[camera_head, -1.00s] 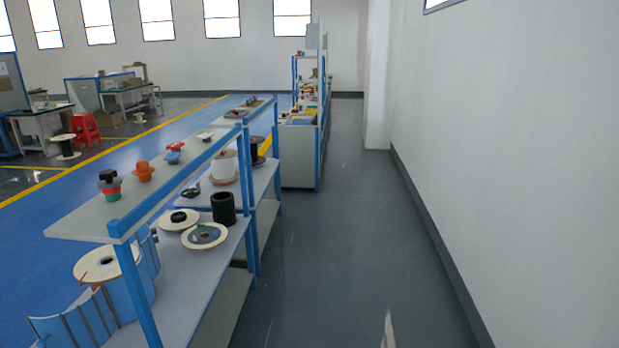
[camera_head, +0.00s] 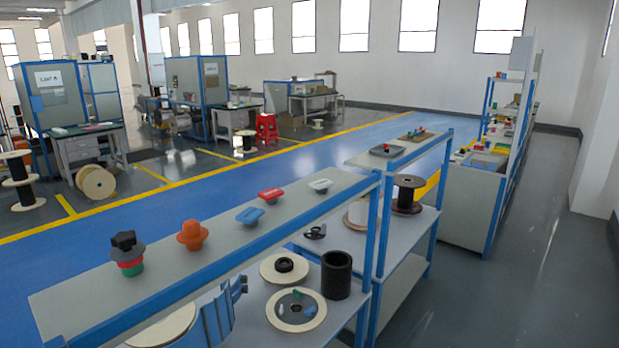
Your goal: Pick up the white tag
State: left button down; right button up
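The white tag (camera_head: 320,185) lies on the grey top shelf (camera_head: 225,250) of the blue-framed rack, at the right end of a row of items. It is small, with a raised handle-like part, and nothing hides it. A red tag (camera_head: 271,194) and a blue tag (camera_head: 250,216) lie to its left on the same shelf. Neither of my grippers shows in the head view.
An orange knob (camera_head: 192,236) and a black, red and green stack (camera_head: 127,252) stand further left on the shelf. Spools and a black cylinder (camera_head: 337,274) sit on the lower shelf. Grey floor (camera_head: 530,290) is clear on the right; blue floor lies beyond the rack.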

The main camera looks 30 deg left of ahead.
aim_at(320, 187)
jog(key=i+l+u, duration=0.15)
jog(key=i+u, duration=0.3)
jog(key=i+l+u, duration=0.25)
jog(key=u, duration=0.2)
jog(key=i+l+u, duration=0.25)
jog(key=u, duration=0.15)
jog(key=i+l+u, duration=0.2)
jog(key=l+u, duration=0.25)
jog(key=i+l+u, duration=0.1)
jog(key=l+u, duration=0.35)
jog(key=l, duration=0.15)
